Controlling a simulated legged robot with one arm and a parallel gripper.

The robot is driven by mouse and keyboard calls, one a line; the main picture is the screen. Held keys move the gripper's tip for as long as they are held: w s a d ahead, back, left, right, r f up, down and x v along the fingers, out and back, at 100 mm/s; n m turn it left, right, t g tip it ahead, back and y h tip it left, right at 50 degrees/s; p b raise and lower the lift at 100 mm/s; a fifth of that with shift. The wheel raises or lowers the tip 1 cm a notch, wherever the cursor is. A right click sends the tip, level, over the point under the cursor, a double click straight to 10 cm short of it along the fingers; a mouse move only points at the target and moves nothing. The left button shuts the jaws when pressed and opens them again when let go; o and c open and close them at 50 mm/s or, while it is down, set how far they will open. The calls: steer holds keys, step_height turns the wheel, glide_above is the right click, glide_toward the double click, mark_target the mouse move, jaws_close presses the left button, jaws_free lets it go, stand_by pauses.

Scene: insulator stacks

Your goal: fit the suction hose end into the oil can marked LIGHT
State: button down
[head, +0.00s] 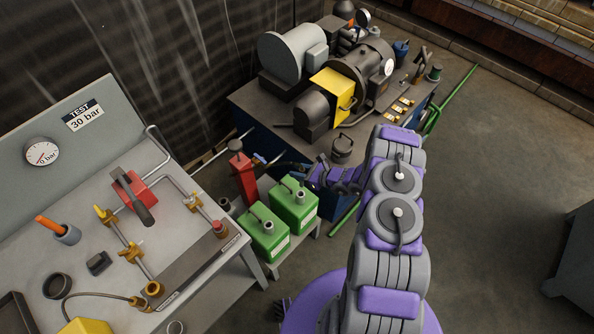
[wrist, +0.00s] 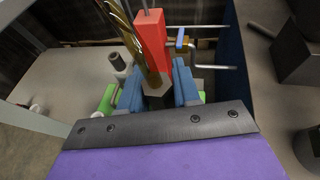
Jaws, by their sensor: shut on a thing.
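My gripper is partly hidden behind my arm in the head view. In the wrist view its blue fingers (wrist: 158,94) are shut on the suction hose end (wrist: 157,88), a dark hexagonal fitting on a brass-coloured ribbed hose. Two green oil cans, a front one (head: 266,236) and a rear one (head: 294,204), stand on a low stand left of my arm. Each has an open neck, a handle and a pale label; I cannot read which is marked LIGHT. In the wrist view, green can parts (wrist: 105,99) show behind the fingers, mostly hidden. I see no contact between hose end and can.
A red upright block (head: 243,178) stands behind the cans; it also shows in the wrist view (wrist: 152,42), close beyond the hose. The test bench (head: 205,262) with pipes and a gauge is at left. A pump bench (head: 248,98) stands behind.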

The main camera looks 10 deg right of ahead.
steer(key=shift+f, duration=0.9)
step_height(320, 180, down, 4)
steer(key=shift+a+r+b, duration=0.1)
steer(key=shift+r+b, duration=0.1)
steer(key=shift+b, duration=0.8)
steer(key=shift+a, duration=0.2)
steer(key=shift+d, duration=0.15)
steer(key=shift+b, duration=0.65)
steer(key=shift+f+b, duration=2.45)
steer(key=shift+f, duration=1.05)
